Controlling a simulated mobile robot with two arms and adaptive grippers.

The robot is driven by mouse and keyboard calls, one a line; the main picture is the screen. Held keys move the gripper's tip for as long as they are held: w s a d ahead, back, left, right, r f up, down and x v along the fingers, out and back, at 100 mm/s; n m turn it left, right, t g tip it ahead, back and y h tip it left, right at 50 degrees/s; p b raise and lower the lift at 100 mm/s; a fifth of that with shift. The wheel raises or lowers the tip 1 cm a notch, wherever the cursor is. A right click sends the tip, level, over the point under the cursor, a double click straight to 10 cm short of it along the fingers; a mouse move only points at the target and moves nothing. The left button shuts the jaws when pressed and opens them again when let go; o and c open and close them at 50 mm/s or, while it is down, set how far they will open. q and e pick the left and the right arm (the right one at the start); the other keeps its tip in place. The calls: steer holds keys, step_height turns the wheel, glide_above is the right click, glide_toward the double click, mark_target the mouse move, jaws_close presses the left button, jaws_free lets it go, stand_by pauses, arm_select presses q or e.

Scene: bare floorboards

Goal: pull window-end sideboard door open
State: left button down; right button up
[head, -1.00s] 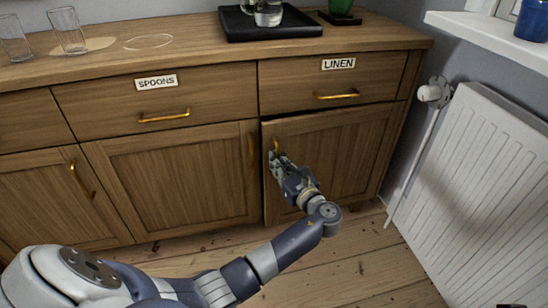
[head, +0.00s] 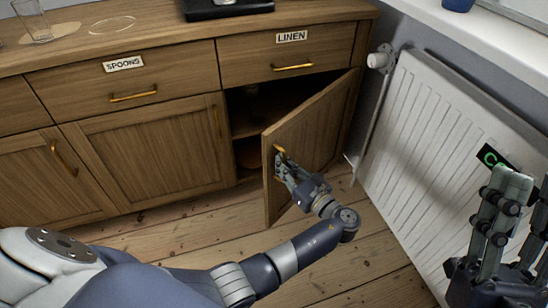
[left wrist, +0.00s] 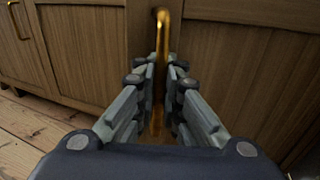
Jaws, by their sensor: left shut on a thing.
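The window-end sideboard door (head: 318,130), under the LINEN drawer, stands partly open, hinged on its right, with its free left edge swung out over the floor. My left gripper (head: 281,168) is shut on the brass handle near that free edge. In the left wrist view the brass handle (left wrist: 163,35) runs upright between the two fingers of the left gripper (left wrist: 160,75); its lower part is mostly hidden. My right gripper (head: 527,190) is at the right edge of the head view, in front of the radiator, its fingers apart and nothing seen between them.
The sideboard's dark interior (head: 245,120) shows a shelf and dim, unclear contents. The white radiator (head: 425,140) stands right of the door, with a valve (head: 378,60) and pipe near the hinge side. A black tray (head: 225,8) and a glass (head: 33,22) stand on top. Floorboards are clear.

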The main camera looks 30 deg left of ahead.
mark_target(275, 133)
arm_select(q)
steer(key=shift+s+d+f, duration=0.1)
steer(key=shift+s+d, duration=0.1)
steer(key=shift+d, duration=0.15)
steer(key=c, duration=2)
jaws_free()
step_height(275, 133, up, 10)
steer(key=shift+c, duration=0.3)
